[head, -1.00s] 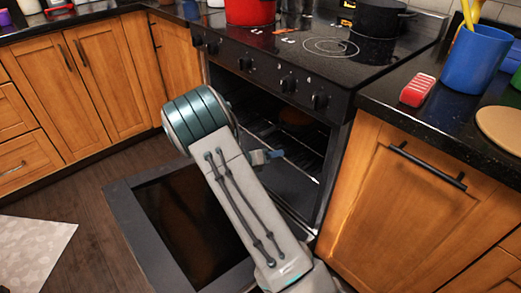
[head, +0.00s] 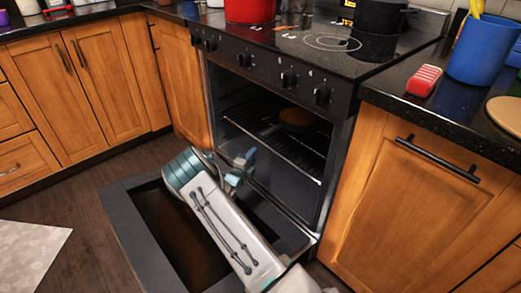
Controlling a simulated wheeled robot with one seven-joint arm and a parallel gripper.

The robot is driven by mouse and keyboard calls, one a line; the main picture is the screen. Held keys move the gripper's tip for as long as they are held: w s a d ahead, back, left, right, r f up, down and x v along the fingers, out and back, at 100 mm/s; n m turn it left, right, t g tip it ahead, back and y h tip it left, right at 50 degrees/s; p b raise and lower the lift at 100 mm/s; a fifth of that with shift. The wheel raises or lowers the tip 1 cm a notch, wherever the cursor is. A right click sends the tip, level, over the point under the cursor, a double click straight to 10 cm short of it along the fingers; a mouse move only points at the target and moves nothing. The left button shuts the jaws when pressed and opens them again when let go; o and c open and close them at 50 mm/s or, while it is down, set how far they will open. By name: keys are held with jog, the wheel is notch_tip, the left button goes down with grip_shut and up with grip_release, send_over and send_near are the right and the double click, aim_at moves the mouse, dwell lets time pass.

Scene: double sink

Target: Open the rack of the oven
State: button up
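The oven (head: 213,110) stands open, its door (head: 125,222) folded down flat in front of it. A wire rack (head: 275,150) with a bright front edge sits inside the cavity, and a round brown item (head: 298,117) rests at the back on or above it. My gripper (head: 245,160) is at the left part of the oven opening, close to and a little below the rack's front edge; I cannot tell whether it touches. My arm hides part of the door and the lower left of the opening. The fingers are too small and turned away to judge.
Wooden cabinets (head: 105,75) flank the oven on the left, with another cabinet (head: 410,215) close on the right. A red pot (head: 250,10) and a black pot (head: 382,17) stand on the stove. Open wooden floor (head: 75,200) lies left of the door.

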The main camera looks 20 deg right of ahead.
aim_at(262, 143)
jog(key=b+x, duration=0.1)
jog(key=x, duration=0.6)
jog(key=shift+w+d+b, duration=0.15)
jog(key=shift+b, duration=0.25)
grip_shut()
